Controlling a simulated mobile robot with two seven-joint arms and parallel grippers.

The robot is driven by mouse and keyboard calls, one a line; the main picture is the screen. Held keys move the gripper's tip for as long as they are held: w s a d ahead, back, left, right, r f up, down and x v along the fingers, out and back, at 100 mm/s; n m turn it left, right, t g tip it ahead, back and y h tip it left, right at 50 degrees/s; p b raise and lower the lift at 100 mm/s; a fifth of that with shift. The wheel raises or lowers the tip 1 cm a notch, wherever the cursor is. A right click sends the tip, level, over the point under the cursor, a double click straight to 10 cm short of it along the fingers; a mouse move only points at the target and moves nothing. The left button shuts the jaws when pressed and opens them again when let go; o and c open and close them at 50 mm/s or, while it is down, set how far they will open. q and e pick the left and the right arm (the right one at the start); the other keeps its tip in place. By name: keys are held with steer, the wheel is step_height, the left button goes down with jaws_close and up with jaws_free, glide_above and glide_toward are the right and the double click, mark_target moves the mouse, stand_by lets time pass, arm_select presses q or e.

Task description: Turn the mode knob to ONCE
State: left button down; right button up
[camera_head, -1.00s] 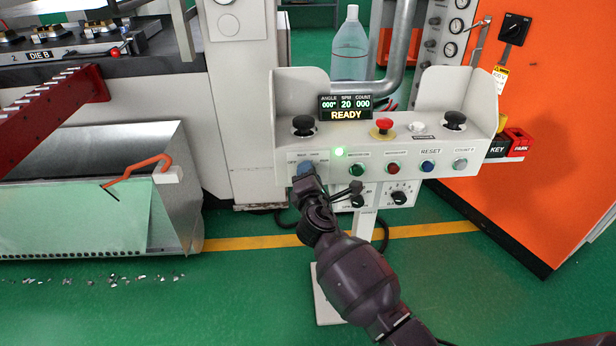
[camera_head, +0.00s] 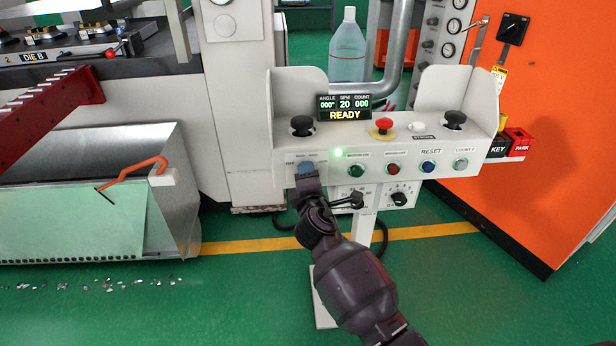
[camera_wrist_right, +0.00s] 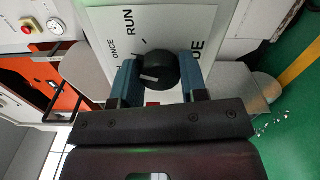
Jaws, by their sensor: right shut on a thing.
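The mode knob (camera_wrist_right: 158,71) is black and round with a white mark on its face. In the right wrist view it sits between the two blue fingers of my right gripper (camera_wrist_right: 160,84), which is shut on it. The mark points toward the left of that picture. The ONCE label (camera_wrist_right: 118,50) and the RUN label (camera_wrist_right: 128,20) show beside the knob; another label is partly covered by a finger. In the head view my right gripper (camera_head: 307,170) is at the left end of the control panel (camera_head: 388,148) and hides the knob. My left gripper is not in view.
The panel's display (camera_head: 344,107) reads READY. A green button (camera_head: 355,169), a red button (camera_head: 392,168) and a blue button (camera_head: 428,166) sit right of my gripper. A red emergency button (camera_head: 383,124) and black palm buttons are on top.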

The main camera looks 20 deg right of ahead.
steer(key=o, duration=0.9)
arm_select(q)
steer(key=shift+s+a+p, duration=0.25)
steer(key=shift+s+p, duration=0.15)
steer(key=shift+p, duration=0.4)
arm_select(e)
steer(key=v, duration=1)
steer(key=shift+s+a, duration=0.1)
steer(key=shift+s, duration=0.3)
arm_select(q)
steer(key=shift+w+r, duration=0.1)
